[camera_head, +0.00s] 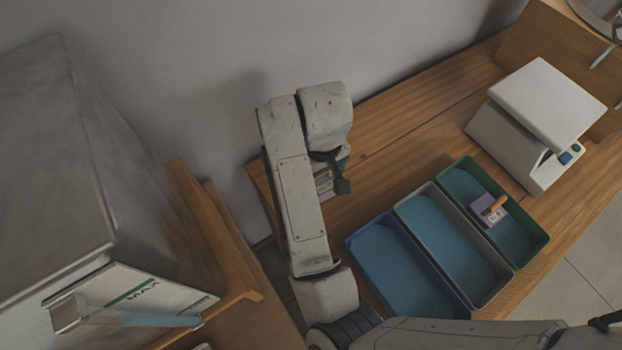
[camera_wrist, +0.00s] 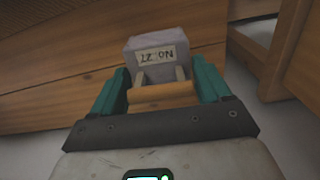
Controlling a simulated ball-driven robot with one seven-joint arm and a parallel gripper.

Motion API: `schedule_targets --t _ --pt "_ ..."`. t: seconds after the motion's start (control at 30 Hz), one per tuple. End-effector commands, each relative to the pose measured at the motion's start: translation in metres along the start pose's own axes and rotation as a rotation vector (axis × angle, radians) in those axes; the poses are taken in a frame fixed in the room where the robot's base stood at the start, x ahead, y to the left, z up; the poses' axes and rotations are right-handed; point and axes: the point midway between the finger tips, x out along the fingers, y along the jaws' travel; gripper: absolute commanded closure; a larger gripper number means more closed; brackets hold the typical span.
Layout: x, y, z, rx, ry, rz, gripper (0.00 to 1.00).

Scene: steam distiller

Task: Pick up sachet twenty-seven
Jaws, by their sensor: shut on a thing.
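Sachet twenty-seven (camera_wrist: 155,51) is a pale lavender block with a wooden bar handle (camera_wrist: 161,96). Its label reads "NO 27" upside down in the wrist view. My gripper (camera_wrist: 162,88) has teal fingers, one at each end of the wooden handle, and is shut on it. In the head view my gripper (camera_head: 338,175) is at the left end of the wooden bench, mostly hidden by my arm. Only a small part of the sachet shows there (camera_head: 324,184). I cannot tell whether the sachet touches the bench.
A blue tray (camera_head: 352,246), a grey tray (camera_head: 401,210) and a green tray (camera_head: 541,237) stand side by side on the bench (camera_head: 400,125). The green one holds another lavender sachet (camera_head: 492,217). A white machine (camera_head: 540,115) stands behind. A tank marked MAX (camera_head: 130,295) is at left.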

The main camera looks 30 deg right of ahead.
Motion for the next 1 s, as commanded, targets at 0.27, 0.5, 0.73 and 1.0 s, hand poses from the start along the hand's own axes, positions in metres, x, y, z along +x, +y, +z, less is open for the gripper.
schedule_targets --t 0.27,0.5,0.73,1.0 --pt "-0.048 0.031 0.035 0.004 0.0 -0.004 0.54" --pt "-0.064 0.06 0.065 0.004 0.0 -0.004 0.54" --pt "-0.073 0.076 0.081 0.003 0.0 -0.002 0.54" --pt "-0.075 0.081 0.086 0.002 -0.001 -0.002 0.54"
